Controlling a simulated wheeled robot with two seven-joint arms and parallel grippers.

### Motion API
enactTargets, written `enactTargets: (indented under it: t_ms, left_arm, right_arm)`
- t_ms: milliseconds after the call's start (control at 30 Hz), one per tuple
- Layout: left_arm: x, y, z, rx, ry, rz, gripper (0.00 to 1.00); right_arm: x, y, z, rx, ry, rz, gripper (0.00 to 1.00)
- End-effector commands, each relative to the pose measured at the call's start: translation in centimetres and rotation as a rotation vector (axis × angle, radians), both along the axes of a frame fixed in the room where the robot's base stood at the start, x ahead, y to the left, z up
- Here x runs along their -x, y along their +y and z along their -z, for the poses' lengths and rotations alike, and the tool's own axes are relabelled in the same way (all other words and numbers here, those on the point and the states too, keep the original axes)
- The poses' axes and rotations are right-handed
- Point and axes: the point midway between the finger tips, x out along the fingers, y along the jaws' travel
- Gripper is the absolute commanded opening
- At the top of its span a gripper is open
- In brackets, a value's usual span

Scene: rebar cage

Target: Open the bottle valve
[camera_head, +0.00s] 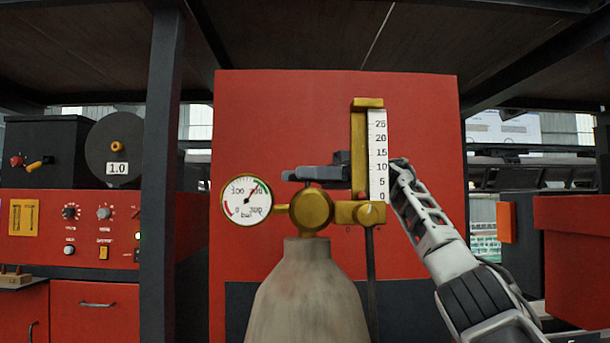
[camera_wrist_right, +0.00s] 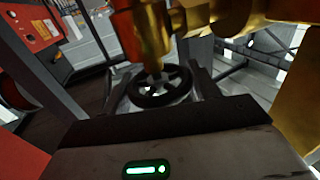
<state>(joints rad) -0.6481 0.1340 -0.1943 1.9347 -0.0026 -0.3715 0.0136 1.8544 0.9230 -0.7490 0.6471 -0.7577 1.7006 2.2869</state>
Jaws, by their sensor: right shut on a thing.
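The grey gas bottle (camera_head: 305,295) stands upright in the middle of the head view, with a brass valve body (camera_head: 311,210) on top. My right arm comes in from the right behind the flow meter, and my right gripper (camera_head: 305,174) is just above the brass body. In the right wrist view the black valve handwheel (camera_wrist_right: 160,88) sits under a brass stem, between the two dark fingers of this gripper (camera_wrist_right: 160,84), which is shut on it. In the head view I cannot make out the handwheel clearly. My left gripper is not in view.
A round pressure gauge (camera_head: 246,199) is left of the valve, and a brass flow meter with a white scale (camera_head: 377,155) rises at its right. A red panel (camera_head: 270,110) is behind. A dark post (camera_head: 162,170) and red control cabinet (camera_head: 85,228) stand left.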

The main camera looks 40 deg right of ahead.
Motion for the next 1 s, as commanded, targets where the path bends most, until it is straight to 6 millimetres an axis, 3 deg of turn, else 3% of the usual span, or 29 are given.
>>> enactTargets:
  t_ms: [200,233,300,667,767,1000]
  left_arm:
    - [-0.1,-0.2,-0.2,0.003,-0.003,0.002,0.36]
    - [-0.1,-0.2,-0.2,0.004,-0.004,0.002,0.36]
    - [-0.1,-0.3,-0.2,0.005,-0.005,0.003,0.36]
    - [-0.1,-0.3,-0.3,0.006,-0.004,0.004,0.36]
    - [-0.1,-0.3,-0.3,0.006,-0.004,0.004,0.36]
    - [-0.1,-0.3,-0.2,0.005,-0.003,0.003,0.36]
  right_arm:
    - [0.0,0.0,-0.1,-0.001,-0.004,0.001,0.38]
    - [0.0,0.0,-0.1,0.000,-0.004,0.001,0.63]
    - [0.0,0.0,-0.1,-0.001,-0.004,0.001,0.82]
    - [0.1,-0.3,0.1,0.015,-0.042,0.005,0.83]
    - [0.3,-1.1,0.3,0.060,-0.161,0.016,0.83]
    - [1.5,-3.9,0.9,0.278,-0.686,0.054,0.83]
